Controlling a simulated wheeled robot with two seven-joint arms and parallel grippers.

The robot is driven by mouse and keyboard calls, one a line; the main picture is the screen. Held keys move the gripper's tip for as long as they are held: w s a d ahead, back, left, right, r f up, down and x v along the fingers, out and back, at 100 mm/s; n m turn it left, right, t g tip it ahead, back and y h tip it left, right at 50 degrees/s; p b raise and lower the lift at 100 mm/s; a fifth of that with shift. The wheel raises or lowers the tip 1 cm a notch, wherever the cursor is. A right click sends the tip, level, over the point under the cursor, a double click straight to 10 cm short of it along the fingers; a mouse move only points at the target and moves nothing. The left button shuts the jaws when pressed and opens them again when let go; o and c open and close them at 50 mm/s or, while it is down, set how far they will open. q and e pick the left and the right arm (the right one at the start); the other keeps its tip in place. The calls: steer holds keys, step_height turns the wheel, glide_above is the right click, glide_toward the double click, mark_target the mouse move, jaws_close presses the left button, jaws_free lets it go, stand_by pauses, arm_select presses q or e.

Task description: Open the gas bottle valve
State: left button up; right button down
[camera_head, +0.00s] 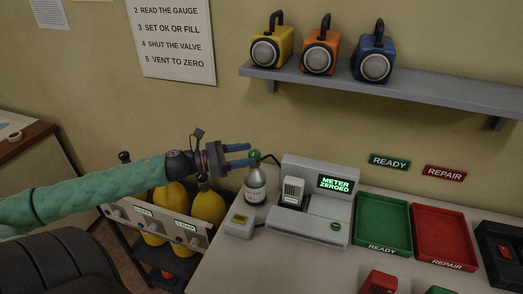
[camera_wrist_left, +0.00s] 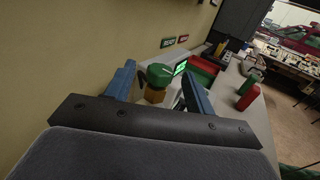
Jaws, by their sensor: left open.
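The gas bottle (camera_head: 255,187) is a small grey cylinder with a pale label, upright on the console desk beside the meter. Its green valve knob (camera_head: 254,156) is on top, partly hidden by my left gripper (camera_head: 250,154). My left gripper reaches in level from the left, with its blue fingers apart at the knob's height. In the left wrist view the green knob (camera_wrist_left: 159,73) shows between the two open fingertips (camera_wrist_left: 158,76), above a brass-coloured neck (camera_wrist_left: 154,95). I cannot tell whether a finger touches it. My right gripper is not in view.
The meter (camera_head: 315,205), reading "METER ZEROED", stands right of the bottle. Green (camera_head: 359,223) and red (camera_head: 417,235) trays lie further right. A rack of yellow cylinders (camera_head: 208,206) is below my left arm.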

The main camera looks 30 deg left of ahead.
mark_target(256, 152)
arm_select(q)
steer(key=shift+w+d+r, duration=0.15)
steer(key=shift+w+d, duration=0.4)
steer(key=shift+w, duration=0.05)
steer(key=shift+w+d+p, duration=0.35)
steer(key=shift+w+d, duration=0.35)
steer(key=shift+w+d+p, duration=0.45)
steer(key=shift+w+d, duration=0.05)
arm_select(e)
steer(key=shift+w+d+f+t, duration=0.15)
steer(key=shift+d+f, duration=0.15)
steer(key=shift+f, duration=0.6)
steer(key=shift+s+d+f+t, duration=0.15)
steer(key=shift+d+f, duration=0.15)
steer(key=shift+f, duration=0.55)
